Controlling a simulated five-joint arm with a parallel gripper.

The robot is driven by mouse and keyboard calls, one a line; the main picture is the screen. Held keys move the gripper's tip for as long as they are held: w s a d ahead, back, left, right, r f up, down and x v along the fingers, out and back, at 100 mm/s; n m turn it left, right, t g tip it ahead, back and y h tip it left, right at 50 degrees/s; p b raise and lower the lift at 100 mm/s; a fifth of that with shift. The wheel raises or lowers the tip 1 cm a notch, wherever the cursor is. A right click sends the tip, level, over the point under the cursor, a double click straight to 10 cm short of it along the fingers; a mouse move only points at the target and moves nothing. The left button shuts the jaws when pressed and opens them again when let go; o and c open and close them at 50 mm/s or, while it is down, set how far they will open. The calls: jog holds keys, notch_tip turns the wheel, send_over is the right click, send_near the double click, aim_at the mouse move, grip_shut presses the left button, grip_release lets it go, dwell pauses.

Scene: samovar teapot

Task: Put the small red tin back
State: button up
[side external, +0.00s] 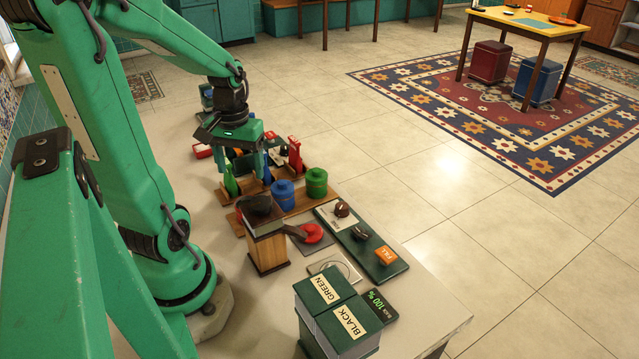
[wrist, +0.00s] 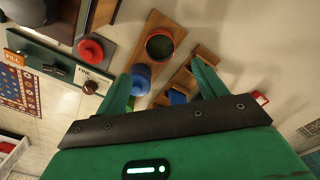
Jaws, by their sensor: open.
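A small round red piece (side external: 312,233) with a dark part at one side sits on a grey pad beside the dark green knob panel. It also shows in the wrist view (wrist: 91,50); I cannot tell whether it is the tin. A blue tin (side external: 283,193) and a green tin (side external: 316,184) stand on a wooden board (side external: 300,207). In the wrist view a red-rimmed round shape (wrist: 160,45) with a dark green middle is on this board, near the blue tin (wrist: 138,76). My gripper (side external: 243,166) is open above the far rack, apart from the red piece. Its fingers (wrist: 161,75) hold nothing visible.
A wooden block with a dark top (side external: 268,250) stands left of the red piece. The knob panel (side external: 362,247) lies to its right. Boxes marked GREEN and BLACK (side external: 340,310) are in front. Red (side external: 295,154) and green (side external: 230,182) upright pieces stand around my gripper.

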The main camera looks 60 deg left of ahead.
jog(key=w+d+r+m+t, duration=0.3)
jog(key=d+r+m, duration=0.6)
jog(key=d, duration=0.7)
notch_tip(320, 180, up, 2)
jog(key=t, duration=0.2)
jog(key=shift+d+t, duration=0.25)
jog(key=shift+t, duration=0.05)
jog(key=o, duration=0.6)
jog(key=shift+o, duration=0.2)
jog(key=s+a+r+n+g, duration=0.1)
jog(key=a+r+n, duration=0.3)
jog(key=a+n, duration=0.4)
jog(key=s+a+r+n+g, duration=0.1)
jog(key=a+r+n+g, duration=0.3)
jog(key=a+n, duration=0.4)
jog(key=shift+s+a+r+n+g, duration=0.3)
jog(key=shift+s+r+n, duration=0.15)
jog(key=shift+n, duration=0.55)
jog(key=shift+f, duration=0.1)
